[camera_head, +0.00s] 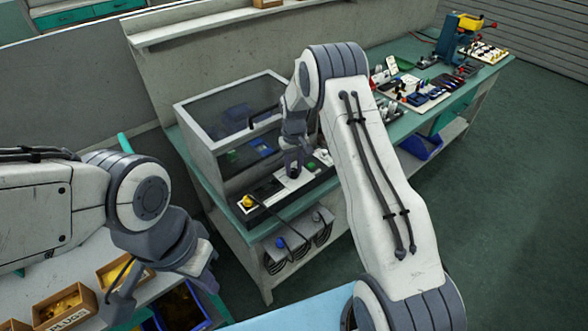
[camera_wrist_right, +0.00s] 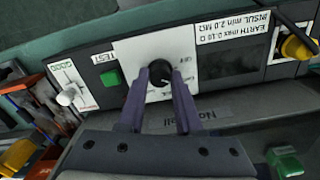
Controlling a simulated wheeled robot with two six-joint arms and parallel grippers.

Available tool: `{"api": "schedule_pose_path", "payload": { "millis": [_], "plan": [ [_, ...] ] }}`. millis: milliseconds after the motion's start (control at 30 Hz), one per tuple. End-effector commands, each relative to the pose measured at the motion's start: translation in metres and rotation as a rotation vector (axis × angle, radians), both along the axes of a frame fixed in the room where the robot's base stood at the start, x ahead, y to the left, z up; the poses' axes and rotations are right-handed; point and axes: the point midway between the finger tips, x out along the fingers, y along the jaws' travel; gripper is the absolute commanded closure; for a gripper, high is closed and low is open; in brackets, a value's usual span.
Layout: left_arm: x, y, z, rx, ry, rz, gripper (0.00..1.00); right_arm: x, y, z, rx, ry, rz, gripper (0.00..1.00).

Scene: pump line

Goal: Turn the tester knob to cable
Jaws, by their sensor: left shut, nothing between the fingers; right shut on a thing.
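The tester (camera_head: 285,195) is a dark-fronted panel under a grey, clear-windowed box on the green bench. Its black round knob (camera_wrist_right: 160,72) sits on a white dial plate (camera_wrist_right: 188,50) in the right wrist view. My right gripper (camera_wrist_right: 157,76) is shut on the knob, one finger on each side. In the head view my right gripper (camera_head: 292,172) points down at the panel and hides the knob. The dial lettering is too small to read surely. My left gripper (camera_head: 121,300) is shut and empty, low at the left above the near table.
A green TEST button (camera_wrist_right: 111,78) and a white lever (camera_wrist_right: 66,97) are left of the knob in the wrist view; a yellow knob (camera_wrist_right: 298,46) is at right. Open parts boxes (camera_head: 66,306) lie below my left gripper. A parts board (camera_head: 415,92) stands further along the bench.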

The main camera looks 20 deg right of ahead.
Motion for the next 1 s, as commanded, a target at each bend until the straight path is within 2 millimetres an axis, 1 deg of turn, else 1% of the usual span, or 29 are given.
{"api": "schedule_pose_path", "payload": {
  "millis": [400, 1000],
  "plan": [
    [0.0, 0.0, -0.01, 0.0, 0.0, 0.0, 1.0, 0.001, -0.001, 0.001, 0.0, -0.005, -0.394, 1.0],
    [0.0, 0.0, -0.017, 0.0, 0.0, 0.0, 1.0, 0.001, -0.001, 0.001, 0.0, -0.005, -0.964, 1.0]
  ]
}}
